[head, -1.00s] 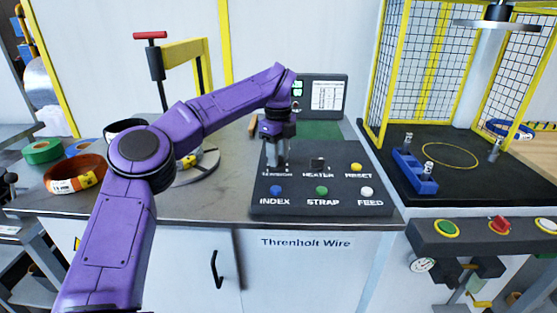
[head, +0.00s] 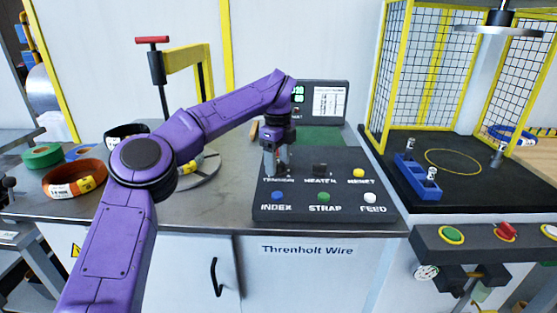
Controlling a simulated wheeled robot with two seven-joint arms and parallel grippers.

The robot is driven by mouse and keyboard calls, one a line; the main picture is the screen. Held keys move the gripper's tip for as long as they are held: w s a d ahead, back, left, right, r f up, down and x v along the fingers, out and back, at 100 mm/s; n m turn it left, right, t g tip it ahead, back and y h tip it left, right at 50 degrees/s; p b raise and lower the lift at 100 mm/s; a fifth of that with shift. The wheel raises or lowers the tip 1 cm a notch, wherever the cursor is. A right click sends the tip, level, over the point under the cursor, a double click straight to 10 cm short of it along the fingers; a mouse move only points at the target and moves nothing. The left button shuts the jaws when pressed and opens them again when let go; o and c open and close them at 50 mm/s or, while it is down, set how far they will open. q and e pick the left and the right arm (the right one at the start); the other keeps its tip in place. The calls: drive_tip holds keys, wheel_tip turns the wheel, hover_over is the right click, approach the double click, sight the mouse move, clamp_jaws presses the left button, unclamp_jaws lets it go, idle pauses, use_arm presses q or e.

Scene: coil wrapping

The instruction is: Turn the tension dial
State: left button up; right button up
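The dark control panel (head: 328,190) lies on the grey bench, with the labels TENSION, HEATER and RESET in its back row and INDEX, STRAP and FEED in front. My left gripper (head: 274,170) points down over the back left of the panel, right behind the TENSION label (head: 279,180). The tension dial is hidden by the gripper's fingers, so I cannot tell whether they are closed on it. The dark HEATER knob (head: 320,169) stands just right of the gripper. My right gripper is not in view.
Yellow (head: 358,173), blue (head: 277,196), green (head: 323,197) and white (head: 369,198) buttons sit on the panel. A small display (head: 322,103) stands behind it. An orange coil (head: 74,180) lies at left. A caged station (head: 440,165) stands at right.

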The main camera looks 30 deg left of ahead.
sight(278, 163)
use_arm(q)
drive_tip(key=shift+d+r, duration=0.2)
wheel_tip(278, 163, up, 10)
drive_tip(key=p, duration=0.3)
drive_tip(key=shift+r+p, duration=0.15)
drive_tip(key=shift+p, duration=0.2)
drive_tip(key=shift+a, duration=0.1)
